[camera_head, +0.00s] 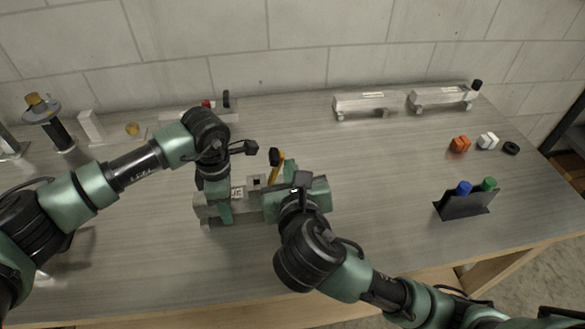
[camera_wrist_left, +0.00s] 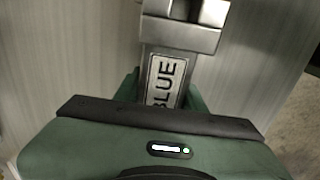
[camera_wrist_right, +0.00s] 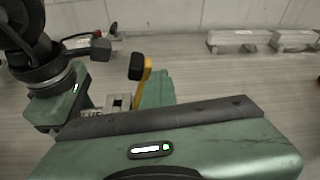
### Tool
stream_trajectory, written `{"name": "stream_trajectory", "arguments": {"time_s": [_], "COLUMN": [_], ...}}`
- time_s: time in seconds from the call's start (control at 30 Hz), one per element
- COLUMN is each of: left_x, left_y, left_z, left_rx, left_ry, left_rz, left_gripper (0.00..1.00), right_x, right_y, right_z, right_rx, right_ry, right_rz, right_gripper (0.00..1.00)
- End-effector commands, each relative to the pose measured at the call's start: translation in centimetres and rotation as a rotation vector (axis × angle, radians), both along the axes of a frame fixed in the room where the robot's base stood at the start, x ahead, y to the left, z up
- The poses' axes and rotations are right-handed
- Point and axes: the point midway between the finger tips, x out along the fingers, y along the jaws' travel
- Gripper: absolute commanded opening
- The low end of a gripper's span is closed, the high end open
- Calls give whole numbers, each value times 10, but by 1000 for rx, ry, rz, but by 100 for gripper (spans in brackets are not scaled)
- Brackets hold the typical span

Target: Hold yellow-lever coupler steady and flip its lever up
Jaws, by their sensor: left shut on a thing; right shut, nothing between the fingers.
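The grey metal coupler (camera_head: 204,211) sits near the table's middle, with a BLUE plate that also shows in the left wrist view (camera_wrist_left: 165,82). My left gripper (camera_head: 225,211) is shut on the coupler body, its green fingers on either side of the plate. The yellow lever (camera_head: 280,168) with a black tip stands up from the coupler, slightly tilted; it also shows in the right wrist view (camera_wrist_right: 146,77). My right gripper (camera_wrist_right: 156,88) is shut and empty, its fingers right beside the lever. I cannot tell whether they touch it. My right arm hides the coupler's right end.
Two pale trailer pieces (camera_head: 365,103) (camera_head: 440,98) stand at the back right. Orange and white blocks (camera_head: 459,144) (camera_head: 488,141) and a black ring (camera_head: 510,148) lie right. A dark holder (camera_head: 462,206) has blue and green caps.

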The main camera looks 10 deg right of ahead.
Motion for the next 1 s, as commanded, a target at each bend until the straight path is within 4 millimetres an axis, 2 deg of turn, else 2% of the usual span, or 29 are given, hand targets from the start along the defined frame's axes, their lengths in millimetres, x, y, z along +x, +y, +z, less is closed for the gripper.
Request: {"name": "stream_trajectory", "arguments": {"time_s": [0.03,0.43,0.57,0.7,0.77,1.0], "left_x": [-2,-3,-3,-2,-2,-2], "left_y": [-4,-6,-6,-5,-4,-3], "left_z": [-1,-2,-2,-2,-2,-1], "left_rx": [-6,-10,-11,-9,-8,-5], "left_ry": [2,3,4,3,3,3], "left_rz": [-4,-6,-6,-5,-4,-3], "left_gripper": [0,0,0,0,0,0], "right_x": [-1,-2,-1,-3,-20,-69], "right_y": [5,2,-14,-40,-28,-13], "right_z": [1,-2,-7,-16,-12,-6], "right_rx": [6,5,1,-3,7,5], "right_ry": [-1,1,2,2,3,3], "right_rz": [14,17,11,6,12,7], "right_gripper": [0,0,0,0,0,0]}}
